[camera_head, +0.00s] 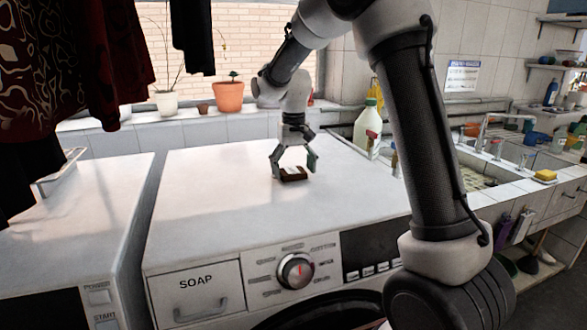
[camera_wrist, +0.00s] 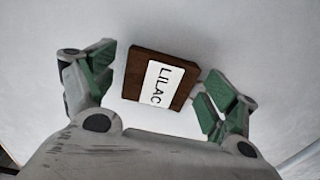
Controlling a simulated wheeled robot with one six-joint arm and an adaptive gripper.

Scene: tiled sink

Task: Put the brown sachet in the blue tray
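The brown sachet (camera_head: 293,175) lies flat on the white top of the washing machine in the middle. In the wrist view the sachet (camera_wrist: 138,75) is a dark brown, tilted square with a white label reading LILAC. My gripper (camera_head: 293,164) points down over it, with its green-padded fingers on either side. In the wrist view my gripper (camera_wrist: 160,82) is open; a gap shows at the left finger, and the right finger is very close to the sachet's edge. I see no clearly blue tray in either view.
A pale, thin-rimmed tray or rack (camera_head: 60,172) stands on the left machine, partly behind hanging clothes (camera_head: 70,60). A bottle (camera_head: 367,128) stands at the back right of the washing machine (camera_head: 235,215). Flowerpots (camera_head: 229,97) line the ledge. The machine top around the sachet is clear.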

